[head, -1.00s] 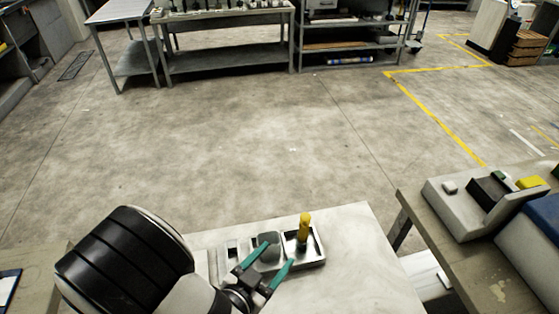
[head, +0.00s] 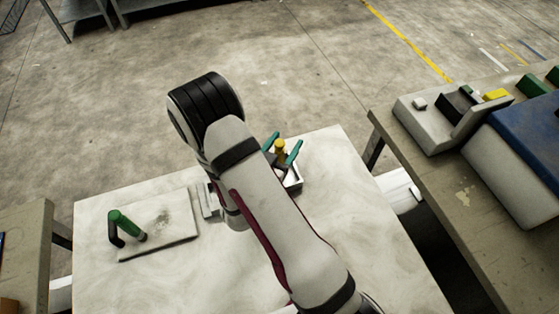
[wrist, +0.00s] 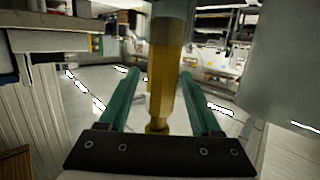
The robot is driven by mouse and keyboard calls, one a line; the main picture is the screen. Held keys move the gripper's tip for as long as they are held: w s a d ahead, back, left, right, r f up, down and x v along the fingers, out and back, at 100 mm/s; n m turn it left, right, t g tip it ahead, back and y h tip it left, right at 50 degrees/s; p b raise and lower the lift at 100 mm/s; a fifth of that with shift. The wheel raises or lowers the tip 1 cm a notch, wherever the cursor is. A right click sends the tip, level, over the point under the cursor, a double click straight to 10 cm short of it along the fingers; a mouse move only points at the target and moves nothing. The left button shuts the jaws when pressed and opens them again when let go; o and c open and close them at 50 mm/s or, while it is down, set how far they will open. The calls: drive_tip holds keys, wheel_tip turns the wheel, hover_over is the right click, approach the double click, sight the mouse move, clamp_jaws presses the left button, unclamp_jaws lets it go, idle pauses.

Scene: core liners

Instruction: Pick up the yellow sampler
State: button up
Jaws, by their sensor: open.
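The yellow sampler (head: 280,146) stands upright in the right compartment of a metal tray (head: 296,182) on the white table. My gripper (head: 284,147) is open, with a green finger on either side of the sampler's upper part. In the wrist view the yellow sampler (wrist: 163,80) rises between the two green fingers of my gripper (wrist: 160,85), with a visible gap on both sides. My arm hides the sampler's lower part and much of the tray in the head view.
A green-handled tool (head: 125,224) lies on a flat pale board (head: 170,232) at the left of the white table (head: 345,165). A workbench (head: 455,195) at right bears a grey device (head: 432,125) and a blue-topped box (head: 530,130). The table's front right is clear.

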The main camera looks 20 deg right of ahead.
clamp_jaws()
drive_tip(key=shift+r, duration=0.1)
idle(0.4)
